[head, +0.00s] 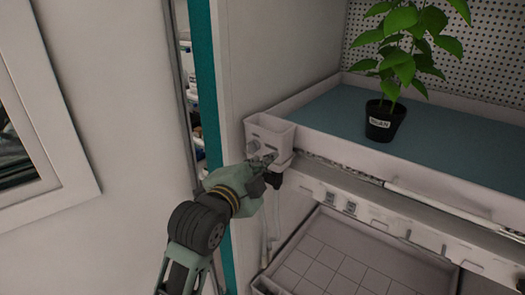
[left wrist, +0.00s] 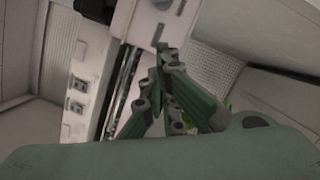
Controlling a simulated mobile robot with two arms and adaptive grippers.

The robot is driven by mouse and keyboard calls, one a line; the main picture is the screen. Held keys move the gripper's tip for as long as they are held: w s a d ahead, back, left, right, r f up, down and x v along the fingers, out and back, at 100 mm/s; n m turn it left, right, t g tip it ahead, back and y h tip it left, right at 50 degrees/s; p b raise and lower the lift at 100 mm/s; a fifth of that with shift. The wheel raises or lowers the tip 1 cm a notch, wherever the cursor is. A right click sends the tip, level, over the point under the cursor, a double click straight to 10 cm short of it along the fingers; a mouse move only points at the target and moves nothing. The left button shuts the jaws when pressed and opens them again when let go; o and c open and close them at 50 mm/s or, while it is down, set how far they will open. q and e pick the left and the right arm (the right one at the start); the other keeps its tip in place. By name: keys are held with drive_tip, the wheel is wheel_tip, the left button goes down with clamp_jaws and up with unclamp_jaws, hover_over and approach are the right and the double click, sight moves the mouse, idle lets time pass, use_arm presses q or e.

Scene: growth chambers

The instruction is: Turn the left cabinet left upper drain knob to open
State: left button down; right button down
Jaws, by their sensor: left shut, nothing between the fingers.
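A white drain box (head: 270,132) is fixed at the left front corner of the upper tray of the cabinet. My left gripper (head: 264,161) is at the lower front of this box, its fingers shut and empty. In the left wrist view the closed fingers (left wrist: 160,52) point toward a white part of the fixture (left wrist: 150,20). I cannot tell whether they touch it. A small dark part (head: 274,181) shows just below the box beside the fingers; I cannot tell if it is the drain knob. The knob itself is not clearly made out, partly hidden by my gripper.
A potted plant (head: 384,122) stands on the blue upper tray surface (head: 330,110). A lower tray with a tiled floor (head: 330,258) lies beneath. A thin hose (head: 276,215) hangs below the box. A teal cabinet edge (head: 205,85) rises behind my arm.

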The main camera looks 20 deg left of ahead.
sight(268, 148)
use_arm(q)
drive_tip(key=w, duration=0.2)
drive_tip(key=w+p, duration=0.1)
drive_tip(key=w, duration=0.2)
drive_tip(key=w+d, duration=0.1)
drive_tip(key=w, duration=0.1)
drive_tip(key=shift+w+f+p, duration=0.2)
drive_tip(key=shift+f+p, duration=0.1)
drive_tip(key=shift+p, duration=0.1)
drive_tip(key=a+f, duration=0.1)
drive_tip(key=a+f+p, duration=0.1)
drive_tip(key=a, duration=0.1)
drive_tip(key=shift+w+a+f, duration=0.1)
drive_tip(key=shift+w+a, duration=0.1)
drive_tip(key=shift+w, duration=0.2)
drive_tip(key=shift+d, duration=0.1)
